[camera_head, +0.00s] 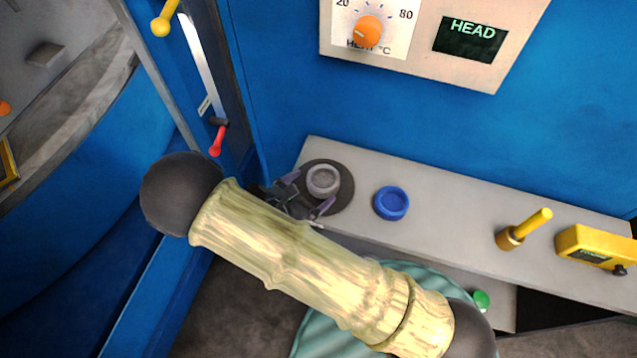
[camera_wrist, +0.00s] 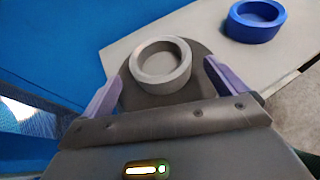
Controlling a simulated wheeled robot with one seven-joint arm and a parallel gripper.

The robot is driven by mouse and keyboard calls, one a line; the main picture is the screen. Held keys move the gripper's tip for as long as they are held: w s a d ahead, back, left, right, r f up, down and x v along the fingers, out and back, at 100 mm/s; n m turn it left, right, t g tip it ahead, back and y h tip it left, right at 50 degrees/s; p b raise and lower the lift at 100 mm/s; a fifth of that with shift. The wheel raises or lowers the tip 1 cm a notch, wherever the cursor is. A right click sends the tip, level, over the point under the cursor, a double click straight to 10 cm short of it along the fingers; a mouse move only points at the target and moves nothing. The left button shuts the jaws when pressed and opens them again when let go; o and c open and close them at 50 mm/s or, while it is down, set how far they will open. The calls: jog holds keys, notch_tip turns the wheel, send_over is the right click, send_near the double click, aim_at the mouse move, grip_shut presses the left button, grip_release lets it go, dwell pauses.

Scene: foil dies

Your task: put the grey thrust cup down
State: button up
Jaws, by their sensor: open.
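The grey thrust cup (camera_head: 323,180) stands upright on a dark round pad (camera_head: 343,198) at the left end of the grey shelf. It also shows in the wrist view (camera_wrist: 161,62), with its hollow facing up. My gripper (camera_head: 305,195) is open, with its purple fingers on either side of the cup. In the wrist view my gripper (camera_wrist: 162,88) shows a gap between each finger and the cup. The cup rests on the dark pad, and nothing grips it.
A blue cup (camera_head: 391,203) stands on the grey shelf (camera_head: 450,218) right of the pad. Further right are a yellow-handled lever (camera_head: 524,229) and a yellow box (camera_head: 597,250). A blue wall (camera_head: 420,120) rises behind. A red-tipped lever (camera_head: 217,140) is at left.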

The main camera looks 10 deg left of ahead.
jog(key=b+v, duration=0.1)
jog(key=v, duration=0.5)
jog(key=shift+s+r, duration=0.2)
jog(key=shift+s, duration=0.1)
jog(key=shift+a, duration=0.1)
jog(key=w+d+r+m+g+y, duration=0.1)
jog(key=d+r+m, duration=0.4)
jog(key=d+m, duration=0.5)
jog(key=w+d+r+m+g+y, duration=0.1)
jog(key=d+r+m+g+y, duration=0.2)
jog(key=d+m, duration=0.7)
jog(key=w+d+r+m+g+y, duration=0.1)
jog(key=d+r+m+g, duration=0.4)
jog(key=d+m, duration=0.5)
notch_tip(320, 180, up, 2)
jog(key=shift+d+r+m+g+y, duration=0.1)
jog(key=shift+d+m+g+y, duration=0.25)
jog(key=shift+y, duration=0.25)
jog(key=shift+c, duration=0.3)
